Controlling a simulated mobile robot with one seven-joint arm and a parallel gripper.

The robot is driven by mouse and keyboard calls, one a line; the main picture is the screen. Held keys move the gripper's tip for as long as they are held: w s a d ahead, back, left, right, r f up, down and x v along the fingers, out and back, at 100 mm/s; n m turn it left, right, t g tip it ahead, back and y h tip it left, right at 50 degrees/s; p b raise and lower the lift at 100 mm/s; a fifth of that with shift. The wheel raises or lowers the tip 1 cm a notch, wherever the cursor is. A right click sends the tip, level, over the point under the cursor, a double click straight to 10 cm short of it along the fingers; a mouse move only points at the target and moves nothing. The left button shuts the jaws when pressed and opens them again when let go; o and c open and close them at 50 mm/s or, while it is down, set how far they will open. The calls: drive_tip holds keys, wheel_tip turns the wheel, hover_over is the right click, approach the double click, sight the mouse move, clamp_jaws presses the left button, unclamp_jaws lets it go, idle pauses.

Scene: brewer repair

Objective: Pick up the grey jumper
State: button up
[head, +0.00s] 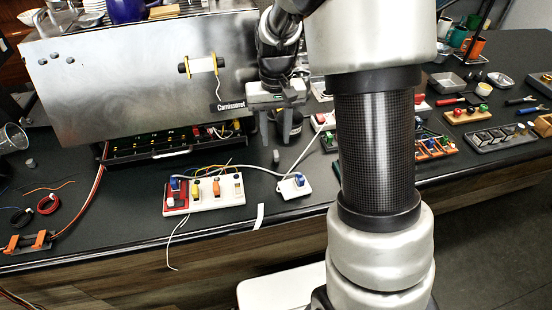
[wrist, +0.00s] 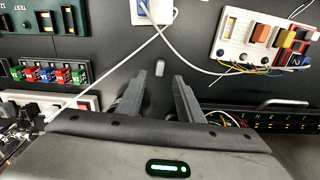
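A small grey piece, which looks like the grey jumper (head: 276,156), lies on the dark bench top in front of the brewer. In the wrist view the grey jumper (wrist: 160,68) stands out against the dark bench, just beyond the fingertips and roughly centred between them. My gripper (head: 277,140) points down at the bench close to it. In the wrist view my gripper (wrist: 159,78) has its two fingers apart with nothing between them. I cannot tell the exact height of the fingertips above the jumper.
A white board (head: 215,192) with coloured plugs sits left of the jumper. A white socket block (head: 294,186) with a blue plug lies in front, with a white cable running past. The metal brewer (head: 140,85) stands behind. Trays and coloured parts fill the right side.

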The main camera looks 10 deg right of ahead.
sight(276, 153)
drive_tip(key=shift+s+f, duration=0.15)
drive_tip(key=shift+f, duration=2.75)
clamp_jaws()
